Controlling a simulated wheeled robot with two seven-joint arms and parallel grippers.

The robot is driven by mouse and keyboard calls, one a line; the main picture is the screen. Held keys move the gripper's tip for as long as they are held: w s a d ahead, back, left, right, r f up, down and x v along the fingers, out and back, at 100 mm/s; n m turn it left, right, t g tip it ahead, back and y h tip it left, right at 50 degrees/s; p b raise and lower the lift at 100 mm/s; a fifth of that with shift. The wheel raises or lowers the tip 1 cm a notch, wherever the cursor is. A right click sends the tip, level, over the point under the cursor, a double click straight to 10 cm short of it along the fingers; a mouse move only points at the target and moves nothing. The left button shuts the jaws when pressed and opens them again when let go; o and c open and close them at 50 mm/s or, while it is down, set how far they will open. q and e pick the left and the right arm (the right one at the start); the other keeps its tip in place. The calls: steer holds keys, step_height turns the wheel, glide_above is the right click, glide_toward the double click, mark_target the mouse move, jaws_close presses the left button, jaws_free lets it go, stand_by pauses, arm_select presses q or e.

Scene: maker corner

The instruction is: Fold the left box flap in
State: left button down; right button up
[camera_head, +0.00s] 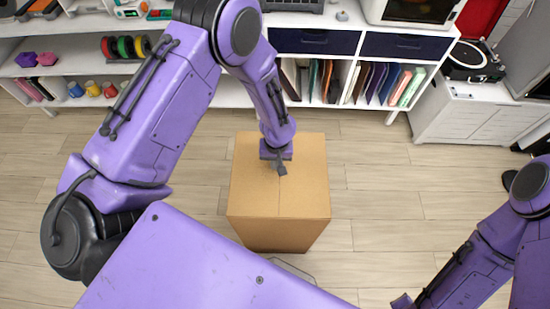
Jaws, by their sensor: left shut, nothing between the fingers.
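A brown cardboard box (300,190) stands on the floor in the middle of the head view. Its top looks flat and covered, with a faint seam running from front to back near the middle. The left flap (250,185) appears to lie level with the rest of the top. My left gripper (282,170) points down over the top, close to the seam, shut and empty. I cannot tell whether its fingertips touch the cardboard. My left arm hides part of the box's far area.
A white shelf unit (235,95) with folders, spools and mugs runs along the back. A white cabinet (470,122) with a turntable (470,58) stands at the back right. The wooden floor (385,190) right of the box is clear.

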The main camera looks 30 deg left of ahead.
arm_select(q)
step_height(320, 180, up, 5)
steer(key=p, duration=0.5)
steer(key=shift+w+r, duration=0.1)
steer(key=shift+r, duration=0.1)
step_height(320, 180, up, 9)
steer(key=b, duration=0.2)
